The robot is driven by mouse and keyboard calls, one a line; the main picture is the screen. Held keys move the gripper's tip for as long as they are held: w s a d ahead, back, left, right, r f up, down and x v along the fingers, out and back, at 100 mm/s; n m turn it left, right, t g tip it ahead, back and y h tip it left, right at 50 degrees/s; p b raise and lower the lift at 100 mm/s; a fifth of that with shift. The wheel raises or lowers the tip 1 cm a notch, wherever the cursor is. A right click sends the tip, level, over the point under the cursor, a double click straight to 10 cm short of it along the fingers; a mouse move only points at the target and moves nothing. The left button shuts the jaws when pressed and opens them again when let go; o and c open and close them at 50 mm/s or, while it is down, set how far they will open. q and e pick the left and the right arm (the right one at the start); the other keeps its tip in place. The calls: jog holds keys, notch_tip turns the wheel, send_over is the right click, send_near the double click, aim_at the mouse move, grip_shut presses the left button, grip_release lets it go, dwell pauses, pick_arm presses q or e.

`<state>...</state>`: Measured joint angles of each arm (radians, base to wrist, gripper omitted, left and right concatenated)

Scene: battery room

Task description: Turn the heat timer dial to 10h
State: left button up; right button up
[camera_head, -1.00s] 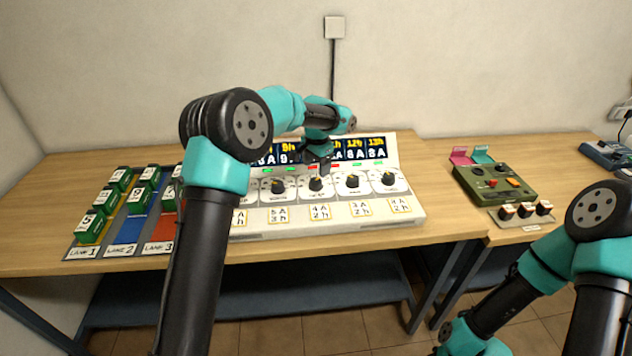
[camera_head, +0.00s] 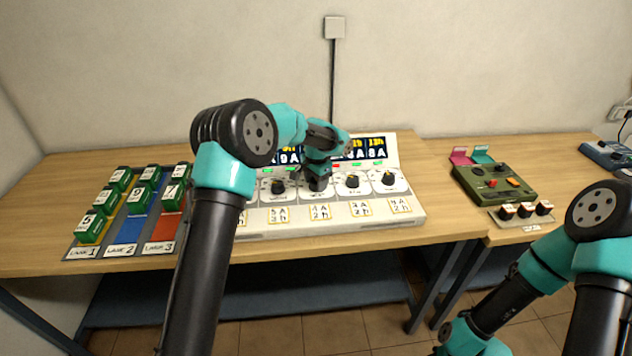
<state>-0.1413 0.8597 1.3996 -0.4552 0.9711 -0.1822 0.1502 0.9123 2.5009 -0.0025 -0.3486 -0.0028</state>
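The white control panel (camera_head: 300,222) stands on the wooden table with a row of black dials along its front and blue displays with lettering above. My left gripper (camera_head: 317,187) points down over one dial of the row and hides it. I cannot tell whether its fingers are open or shut, or touch the dial. Beside it are a dial to the left (camera_head: 278,187) and two to the right, a nearer one (camera_head: 352,181) and a farther one (camera_head: 389,178). The arm covers some displays, and no heat timer label is readable. My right gripper is out of view.
A lane tray (camera_head: 117,236) with several green-and-white blocks stands at the left, partly behind my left arm. Bare table lies between panel and box.

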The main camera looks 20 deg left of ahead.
pick_arm(q)
jog(key=c, duration=0.6)
jog(key=shift+o, duration=0.2)
jog(key=shift+n, duration=0.3)
jog(key=n, duration=1.1)
dwell(0.4)
jog(key=o, duration=0.9)
jog(key=shift+r, duration=0.15)
